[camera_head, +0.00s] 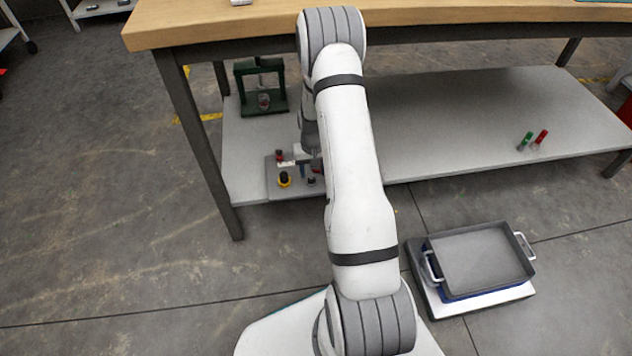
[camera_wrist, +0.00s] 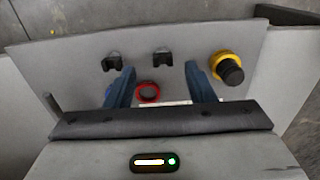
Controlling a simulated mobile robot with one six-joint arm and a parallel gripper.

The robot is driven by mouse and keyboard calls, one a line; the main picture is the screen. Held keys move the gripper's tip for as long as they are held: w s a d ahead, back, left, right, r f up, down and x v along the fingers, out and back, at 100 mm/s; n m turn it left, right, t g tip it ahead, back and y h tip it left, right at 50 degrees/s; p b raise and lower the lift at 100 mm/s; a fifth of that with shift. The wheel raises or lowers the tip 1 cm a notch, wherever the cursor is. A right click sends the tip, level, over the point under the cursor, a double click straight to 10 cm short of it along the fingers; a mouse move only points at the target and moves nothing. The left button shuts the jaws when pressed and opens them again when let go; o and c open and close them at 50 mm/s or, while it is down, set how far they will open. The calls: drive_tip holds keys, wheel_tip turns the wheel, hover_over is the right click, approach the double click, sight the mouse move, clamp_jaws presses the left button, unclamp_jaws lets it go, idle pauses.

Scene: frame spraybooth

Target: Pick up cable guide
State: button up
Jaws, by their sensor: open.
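My gripper (camera_wrist: 160,74) is open, its two blue fingers apart over a grey board (camera_wrist: 75,75). Two small black clip-like pieces stand on the board, a left one (camera_wrist: 112,62) and a right one (camera_wrist: 162,57); they look like cable guides, but I cannot tell which one is meant. Both lie beyond the fingertips in the wrist view, the right one in line with the gap. Nothing is visibly held. In the head view, the board (camera_head: 273,190) lies on the lower shelf, and my arm hides part of it and most of the gripper.
A red ring (camera_wrist: 148,92) shows between the fingers. A yellow-and-black knob (camera_wrist: 227,68) stands right of them. A dark green frame (camera_head: 262,86) is behind the board on the shelf (camera_head: 440,120). The wooden tabletop (camera_head: 450,14) overhangs the shelf. The shelf's middle is clear.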

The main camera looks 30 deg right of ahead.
sight(313, 181)
wheel_tip(313, 181, down, 4)
drive_tip(key=shift+a+f+b, duration=0.1)
drive_tip(key=shift+f+b, duration=0.1)
drive_tip(key=shift+b, duration=0.75)
drive_tip(key=shift+r, duration=0.1)
drive_tip(key=c, duration=1.1)
